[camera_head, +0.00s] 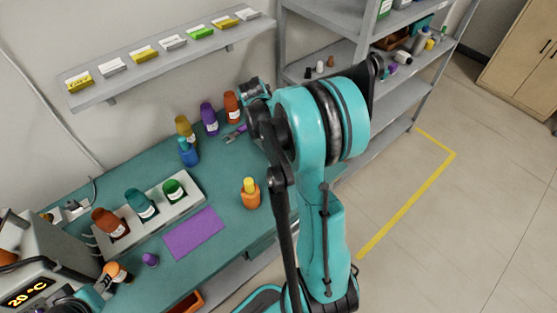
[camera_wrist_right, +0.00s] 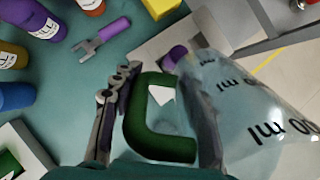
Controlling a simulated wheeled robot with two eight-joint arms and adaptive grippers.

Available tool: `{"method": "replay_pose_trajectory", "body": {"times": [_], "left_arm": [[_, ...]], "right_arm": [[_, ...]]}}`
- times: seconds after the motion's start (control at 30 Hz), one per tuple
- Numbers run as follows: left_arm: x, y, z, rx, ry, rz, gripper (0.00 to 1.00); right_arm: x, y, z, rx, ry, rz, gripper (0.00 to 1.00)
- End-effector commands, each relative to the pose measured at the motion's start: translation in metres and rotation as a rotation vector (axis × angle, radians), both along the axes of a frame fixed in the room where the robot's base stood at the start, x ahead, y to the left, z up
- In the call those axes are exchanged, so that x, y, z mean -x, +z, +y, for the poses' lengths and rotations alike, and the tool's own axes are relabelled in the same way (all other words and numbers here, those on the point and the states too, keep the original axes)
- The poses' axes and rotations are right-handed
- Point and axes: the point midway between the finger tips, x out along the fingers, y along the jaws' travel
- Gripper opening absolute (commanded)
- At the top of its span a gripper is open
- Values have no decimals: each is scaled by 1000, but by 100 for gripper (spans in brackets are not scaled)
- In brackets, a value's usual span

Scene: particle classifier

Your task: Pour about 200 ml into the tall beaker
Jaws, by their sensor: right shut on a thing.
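My right gripper (camera_wrist_right: 158,95) is shut on the green handle (camera_wrist_right: 160,148) of a clear vessel (camera_wrist_right: 245,110) in the right wrist view. The vessel has dark "ml" markings and shows to the right of the fingers. It looks tilted in this picture. Its contents cannot be made out. In the head view my right arm rises through the middle and hides the gripper and the vessel. I cannot make out a separate tall beaker in either view. My left gripper is not clearly in view.
The green bench (camera_head: 225,195) holds a rack (camera_head: 180,210) with several bottles, a purple mat (camera_head: 195,233) and an orange bottle (camera_head: 251,195). Purple (camera_head: 209,119) and yellow (camera_head: 185,129) bottles stand near the wall. A 20 °C device (camera_head: 28,285) is at lower left. Grey shelving (camera_head: 335,50) stands behind.

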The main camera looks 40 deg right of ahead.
Motion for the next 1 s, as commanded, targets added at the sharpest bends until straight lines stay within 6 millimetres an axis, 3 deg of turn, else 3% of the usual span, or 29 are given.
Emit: {"method": "replay_pose_trajectory", "body": {"times": [1.0], "left_arm": [[0, -10, 0, 0, 0, 0, 40]], "right_arm": [[3, -1, 4, 86, 3, -75, 0]]}}
